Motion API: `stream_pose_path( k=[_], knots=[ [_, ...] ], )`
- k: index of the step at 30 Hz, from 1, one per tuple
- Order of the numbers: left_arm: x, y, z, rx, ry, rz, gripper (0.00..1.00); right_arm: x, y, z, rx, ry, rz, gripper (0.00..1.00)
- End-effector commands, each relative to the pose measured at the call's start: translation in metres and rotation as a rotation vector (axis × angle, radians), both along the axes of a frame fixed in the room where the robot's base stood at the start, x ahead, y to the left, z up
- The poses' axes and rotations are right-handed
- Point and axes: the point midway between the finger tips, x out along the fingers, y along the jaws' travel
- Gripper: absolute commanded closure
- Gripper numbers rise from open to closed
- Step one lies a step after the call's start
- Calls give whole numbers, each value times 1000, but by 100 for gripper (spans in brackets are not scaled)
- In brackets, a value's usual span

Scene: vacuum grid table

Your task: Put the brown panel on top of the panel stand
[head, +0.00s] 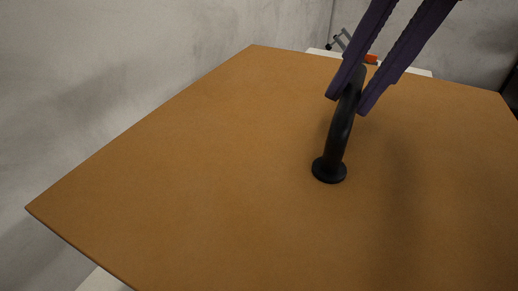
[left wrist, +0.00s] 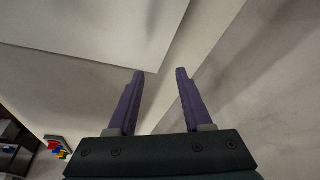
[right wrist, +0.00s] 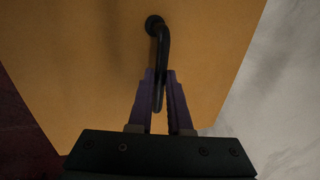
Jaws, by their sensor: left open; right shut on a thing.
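The brown panel (head: 220,150) is large and flat and fills most of the head view. It also fills the upper part of the right wrist view (right wrist: 80,70). A black handle (head: 338,135) is fixed to its face. My right gripper (head: 347,100) is shut on this handle near its far end; the handle runs between the fingers in the right wrist view too (right wrist: 160,75). My left gripper (left wrist: 158,72) is open and empty, apart from the panel. The panel stand cannot be made out; the panel hides much of what is below.
White surfaces show behind the panel's far edge (head: 415,71) and under its near left corner (head: 100,280). A grey wall is close on the left. Colored pieces (left wrist: 57,147) show at lower left in the left wrist view.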

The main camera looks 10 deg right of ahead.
Motion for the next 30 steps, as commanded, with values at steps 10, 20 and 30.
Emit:
stream_pose_path(
  k=[10, 20, 30],
  knots=[
    [1, 1, -27, 2, -3, -1, 50, 3, 0, -46, -3, -1, -30, 100],
    [1, 0, -46, 0, -4, 0, 50, 3, 0, -132, -4, -3, -29, 100],
    [1, -2, -54, -8, -4, 6, 50, 4, 1, -170, -1, -7, -28, 100]
  ],
)
